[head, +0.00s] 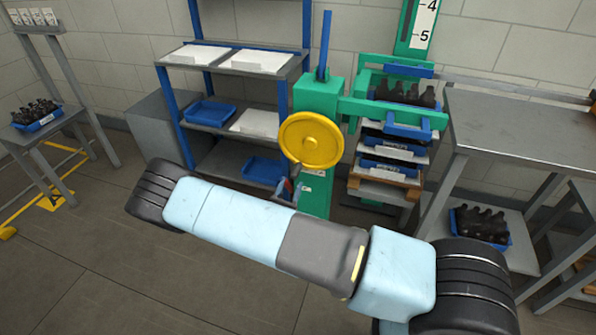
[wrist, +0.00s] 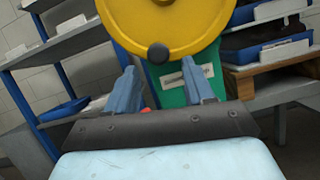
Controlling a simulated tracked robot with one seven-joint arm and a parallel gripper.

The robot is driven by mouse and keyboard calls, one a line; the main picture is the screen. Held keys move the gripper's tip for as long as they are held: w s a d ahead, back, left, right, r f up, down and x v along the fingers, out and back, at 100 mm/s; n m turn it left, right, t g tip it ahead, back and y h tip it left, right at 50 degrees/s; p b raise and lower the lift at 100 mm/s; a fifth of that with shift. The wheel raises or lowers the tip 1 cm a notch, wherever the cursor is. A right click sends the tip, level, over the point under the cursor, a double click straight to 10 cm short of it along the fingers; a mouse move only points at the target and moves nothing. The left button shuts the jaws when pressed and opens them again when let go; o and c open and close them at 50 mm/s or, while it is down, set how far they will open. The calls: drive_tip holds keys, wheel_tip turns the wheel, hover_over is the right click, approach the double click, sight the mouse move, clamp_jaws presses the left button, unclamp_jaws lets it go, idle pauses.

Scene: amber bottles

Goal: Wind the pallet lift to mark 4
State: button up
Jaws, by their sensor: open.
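The pallet lift is a green post (head: 318,190) with a yellow handwheel (head: 311,140). The wheel fills the top of the wrist view (wrist: 165,22), with a dark round knob (wrist: 158,53) low on its face. My gripper (wrist: 159,72) is open, its two blue-grey fingers spread on either side of the knob's line, with the knob just above the fingertips in the picture; contact cannot be told. In the head view my gripper (head: 289,186) is below the wheel, partly hidden by my arm. The scale (head: 421,28) shows marks 4 and 5 on a green upright; no pointer is clear.
Stacked blue trays (head: 403,130), the upper one with dark bottles, stand over a wooden pallet (head: 390,176) right of the post. A grey shelf rack (head: 230,62) stands left. A metal table (head: 520,130) is at the right, with a bottle crate (head: 480,226) below.

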sight(297, 171)
drive_tip(key=x, duration=0.7)
drive_tip(key=shift+s, duration=0.1)
clamp_jaws()
idle(0.4)
drive_tip(key=shift+d, duration=0.25)
drive_tip(key=shift+a, duration=0.3)
